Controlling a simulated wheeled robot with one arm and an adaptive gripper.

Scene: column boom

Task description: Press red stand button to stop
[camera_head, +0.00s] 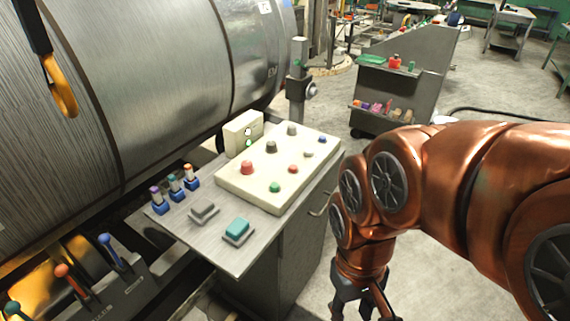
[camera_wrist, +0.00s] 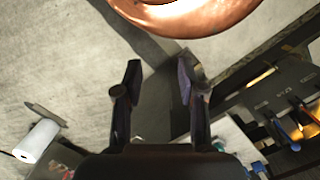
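A cream control box (camera_head: 262,190) lies on top of a grey metal stand (camera_head: 225,255). It carries a larger red button (camera_head: 247,168) at its left and a smaller red button (camera_head: 293,169) nearer its middle. Black, grey, blue and green buttons sit around them. My gripper (camera_head: 362,303) hangs low at the bottom of the head view, to the right of the stand and apart from the buttons. In the wrist view my gripper (camera_wrist: 159,78) has its fingers spread with nothing between them. I cannot make out the red buttons in the wrist view.
A large metal cylinder (camera_head: 150,80) stands behind the stand at left. Coloured levers (camera_head: 62,270) rise at lower left. A teal button (camera_head: 238,228) and small coloured knobs (camera_head: 173,183) share the stand top. A grey cart (camera_head: 405,85) stands beyond.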

